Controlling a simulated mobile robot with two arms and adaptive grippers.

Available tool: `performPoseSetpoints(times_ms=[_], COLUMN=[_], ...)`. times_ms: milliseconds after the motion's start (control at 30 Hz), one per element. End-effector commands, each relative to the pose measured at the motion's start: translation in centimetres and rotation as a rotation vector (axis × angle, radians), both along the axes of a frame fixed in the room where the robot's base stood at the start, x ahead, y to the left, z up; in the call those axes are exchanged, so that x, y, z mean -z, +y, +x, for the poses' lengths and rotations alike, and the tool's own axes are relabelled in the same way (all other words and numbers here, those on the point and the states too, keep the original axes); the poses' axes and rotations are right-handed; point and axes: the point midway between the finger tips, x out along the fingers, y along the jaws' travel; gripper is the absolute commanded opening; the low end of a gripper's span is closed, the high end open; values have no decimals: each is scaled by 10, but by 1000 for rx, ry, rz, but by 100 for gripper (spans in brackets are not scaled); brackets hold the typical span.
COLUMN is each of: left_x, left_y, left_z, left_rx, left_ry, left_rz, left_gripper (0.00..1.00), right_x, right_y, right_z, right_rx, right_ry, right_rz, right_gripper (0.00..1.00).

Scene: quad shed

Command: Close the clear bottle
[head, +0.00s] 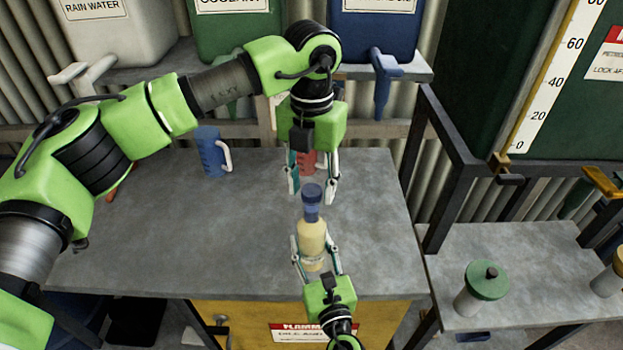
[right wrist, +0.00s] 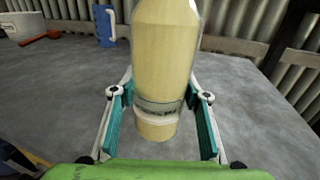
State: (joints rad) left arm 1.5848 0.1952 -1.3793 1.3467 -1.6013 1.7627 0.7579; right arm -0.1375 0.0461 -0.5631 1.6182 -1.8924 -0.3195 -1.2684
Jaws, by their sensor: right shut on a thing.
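The clear bottle (head: 312,240) is upright near the table's front edge, with pale yellow contents. My right gripper (head: 313,246) is shut on its body from the front. In the right wrist view the bottle (right wrist: 166,60) stands between the two teal-padded fingers. A blue cap (head: 312,192) sits at the top of the bottle's neck; I cannot tell whether it is seated tight. My left gripper (head: 312,198) points down from above, with its fingers apart on either side of the cap, apparently not touching it. The bottle's top is out of the right wrist view.
A blue mug (head: 211,152) stands at the back left of the grey table (head: 170,235). A red object (head: 306,162) is partly hidden behind my left gripper. Containers with taps line the back shelf. A green-lidded jar (head: 484,283) is on the right bench. The table's left middle is clear.

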Motion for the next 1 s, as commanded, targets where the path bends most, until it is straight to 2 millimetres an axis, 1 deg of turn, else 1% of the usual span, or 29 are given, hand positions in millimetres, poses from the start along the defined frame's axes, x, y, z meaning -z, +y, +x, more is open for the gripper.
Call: performPoseSetpoints(times_ms=[67,167,200,233,433,567,667,900,1000], left_x=[0,0,0,0,0,0,0,0,0], left_y=[0,0,0,0,0,0,0,0,0], left_z=[0,0,0,0,0,0,0,0,0], left_rx=[0,0,0,0,9,119,300,793,970], left_ry=[0,1,1,1,1,0,1,2,1], left_rz=[0,0,0,0,0,1,1,1,1], left_gripper=[40,17,6,0,0,0,0,0,0], right_x=[1,1,1,1,0,0,0,0,1], right_y=[0,0,0,0,0,0,0,0,0], right_z=[0,0,0,0,0,0,0,0,0], right_rx=[0,0,0,0,0,0,0,0,0], right_ry=[1,1,1,1,1,1,1,1,1], right_rz=[0,0,0,1,1,1,1,1,1], right_gripper=[0,0,0,0,0,0,0,0,0])
